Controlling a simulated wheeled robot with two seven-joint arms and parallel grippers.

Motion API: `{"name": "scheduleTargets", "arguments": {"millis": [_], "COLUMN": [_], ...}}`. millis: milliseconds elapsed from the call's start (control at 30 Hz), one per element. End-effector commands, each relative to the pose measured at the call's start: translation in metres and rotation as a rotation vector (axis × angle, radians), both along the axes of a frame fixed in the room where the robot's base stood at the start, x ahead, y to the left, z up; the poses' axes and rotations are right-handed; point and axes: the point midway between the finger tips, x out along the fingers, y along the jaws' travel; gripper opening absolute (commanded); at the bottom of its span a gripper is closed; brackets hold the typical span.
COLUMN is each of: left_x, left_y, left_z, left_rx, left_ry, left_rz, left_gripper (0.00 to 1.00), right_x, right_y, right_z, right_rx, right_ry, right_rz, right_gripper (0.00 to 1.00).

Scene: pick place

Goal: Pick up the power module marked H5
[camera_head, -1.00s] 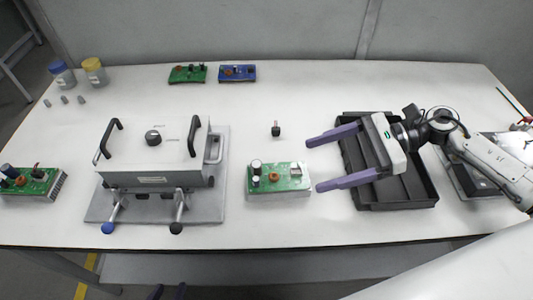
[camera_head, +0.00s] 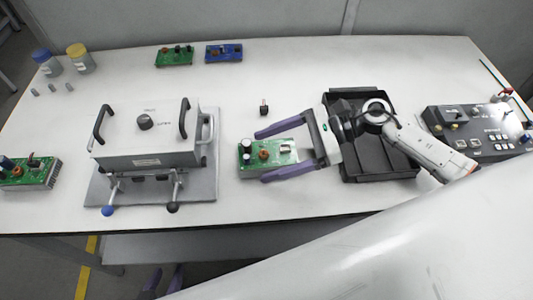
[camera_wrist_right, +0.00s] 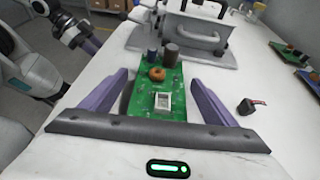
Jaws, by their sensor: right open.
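A green power module (camera_head: 268,153) with capacitors and a copper coil lies on the table right of the white test fixture; it also shows in the right wrist view (camera_wrist_right: 146,107). I cannot read an H5 mark on it. My right gripper (camera_head: 260,157) is open, its purple fingers along both long sides of this module; in the right wrist view (camera_wrist_right: 160,77) gaps show beside the board. Other modules are a green one (camera_head: 20,172) at far left, and a green one (camera_head: 174,57) and a blue one (camera_head: 224,53) at the back. My left gripper (camera_head: 165,282) shows only as two separated fingertips below the table edge.
The white fixture (camera_head: 148,145) with black handles stands on a grey plate. A small dark part (camera_head: 264,107) lies just behind the right gripper. A black tray (camera_head: 350,98) lies under the right arm, and a control panel (camera_head: 480,130) is at right. Two jars (camera_head: 79,60) stand back left.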

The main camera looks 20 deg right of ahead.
Motion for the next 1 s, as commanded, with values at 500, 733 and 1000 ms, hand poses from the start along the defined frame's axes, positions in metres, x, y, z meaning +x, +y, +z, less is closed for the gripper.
{"name": "scheduleTargets", "arguments": {"millis": [500, 733, 1000], "left_x": [-0.005, -0.007, -0.007], "left_y": [0.0, 0.0, 0.0], "left_z": [-0.003, -0.004, -0.005], "left_rx": [0.002, 0.002, 0.002], "left_ry": [0.012, 0.015, 0.015], "left_rz": [-0.002, -0.003, -0.003], "left_gripper": [0.35, 0.35, 0.35], "right_x": [0.0, 0.0, 0.0], "right_y": [-0.001, 0.0, -0.001], "right_z": [0.0, 0.001, 0.032], "right_rx": [-0.001, 0.002, -0.002], "right_ry": [0.0, -0.001, -0.007], "right_rz": [0.0, 0.0, 0.003], "right_gripper": [0.04, 0.0, 0.0]}}
